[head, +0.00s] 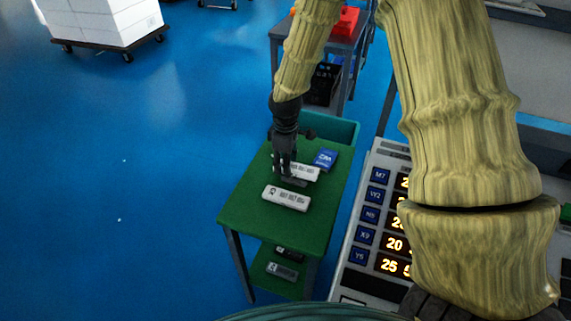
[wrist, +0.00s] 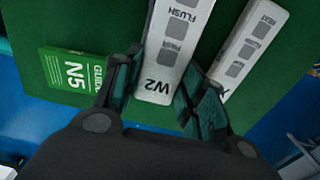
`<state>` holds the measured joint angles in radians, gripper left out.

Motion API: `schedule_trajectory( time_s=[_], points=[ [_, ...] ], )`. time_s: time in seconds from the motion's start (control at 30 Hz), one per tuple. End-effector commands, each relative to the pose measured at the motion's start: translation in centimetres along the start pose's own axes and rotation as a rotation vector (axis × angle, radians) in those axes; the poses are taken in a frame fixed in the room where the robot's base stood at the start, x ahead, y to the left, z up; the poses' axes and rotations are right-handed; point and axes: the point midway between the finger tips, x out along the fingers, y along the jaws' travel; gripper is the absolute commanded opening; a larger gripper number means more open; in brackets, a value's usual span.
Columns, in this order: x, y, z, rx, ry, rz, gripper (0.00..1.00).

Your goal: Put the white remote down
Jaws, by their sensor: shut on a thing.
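My gripper (head: 286,166) points down over the green table (head: 246,205). It is shut on a white remote (head: 306,173) with grey buttons. In the wrist view the same remote (wrist: 160,82), marked W2 at its near end, lies between the two fingers. It is low over the green top; I cannot tell whether it touches. A second white remote (head: 287,197) lies on the table on the near side, and it shows at the right in the wrist view (wrist: 250,45).
A blue booklet (head: 325,159) lies at the table's far right. The wrist view shows a green GUIDE N5 booklet (wrist: 72,72) at the left. A teal bin (head: 340,130) stands behind. A lower shelf holds dark and grey items (head: 282,271). A lit button panel (head: 370,225) stands right.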

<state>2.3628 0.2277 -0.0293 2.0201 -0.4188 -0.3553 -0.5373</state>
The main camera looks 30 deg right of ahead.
Motion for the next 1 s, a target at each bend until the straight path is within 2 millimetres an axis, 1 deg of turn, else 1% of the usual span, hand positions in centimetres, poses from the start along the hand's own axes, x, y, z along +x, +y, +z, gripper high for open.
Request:
schedule_trajectory(
  time_s=[0.1, 0.2, 0.43, 0.77, 0.8, 0.83, 0.9, 0.93, 0.97, 1.0],
  points=[
    [1.0, 0.0, 0.0, 0.0, -0.001, 0.0, 0.15],
    [1.5, 0.0, 0.0, 0.0, 0.0, 0.0, 0.15],
    [1.8, -0.2, 0.1, 0.0, -0.003, -0.003, 0.15],
    [2.8, -0.4, 0.3, 0.0, -0.006, -0.008, 0.16],
    [2.9, -0.5, 0.3, 0.0, -0.006, -0.008, 0.13],
    [3.0, -0.5, 0.3, 0.0, -0.006, -0.008, 0.13],
    [3.2, -0.5, 0.3, 0.0, -0.007, -0.009, 0.05],
    [3.3, -0.5, 0.3, 0.0, -0.007, -0.009, 0.06],
    [3.4, -0.5, 0.3, 0.0, -0.007, -0.009, 0.01],
    [3.4, -0.5, 0.3, 0.0, -0.006, -0.009, 0.01]
  ],
)
